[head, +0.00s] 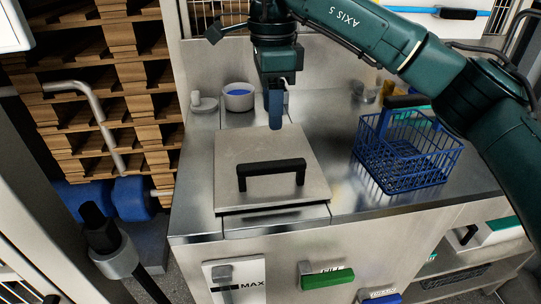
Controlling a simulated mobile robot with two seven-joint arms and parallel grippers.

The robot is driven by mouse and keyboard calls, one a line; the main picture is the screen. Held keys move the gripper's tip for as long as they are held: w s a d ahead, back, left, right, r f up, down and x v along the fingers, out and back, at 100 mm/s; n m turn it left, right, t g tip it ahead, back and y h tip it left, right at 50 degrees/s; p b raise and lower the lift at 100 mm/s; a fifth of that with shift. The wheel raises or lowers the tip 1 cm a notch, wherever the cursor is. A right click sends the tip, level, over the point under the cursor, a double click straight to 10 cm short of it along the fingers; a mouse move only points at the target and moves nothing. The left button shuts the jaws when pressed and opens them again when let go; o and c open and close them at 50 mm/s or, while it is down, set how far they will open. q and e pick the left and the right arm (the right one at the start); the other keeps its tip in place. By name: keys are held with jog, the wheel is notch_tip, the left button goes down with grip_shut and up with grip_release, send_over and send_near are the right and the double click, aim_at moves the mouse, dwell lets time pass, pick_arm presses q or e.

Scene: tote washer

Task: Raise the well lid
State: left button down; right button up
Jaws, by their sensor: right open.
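The well lid (262,160) is a flat, square metal plate lying level on the steel counter, closed over the well. A black bar handle (271,168) stands on two posts near the lid's front edge. My right gripper (275,122) points down above the back part of the lid, behind the handle and apart from it. It is open and empty, and its fingers appear nearly edge-on, so the gap is hard to see. My left gripper is not in view.
A blue wire basket (405,165) with a dark handle stands on the counter to the right. A small bowl with blue contents (238,97) stands behind the lid. A green handle (327,279) is on the front panel. Wooden pallets (145,60) are stacked at left.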

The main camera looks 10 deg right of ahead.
aim_at(272, 163)
notch_tip(272, 163, down, 12)
jog(key=shift+r, duration=0.2)
grip_shut()
dwell(0.5)
jog(key=shift+a+r, duration=0.1)
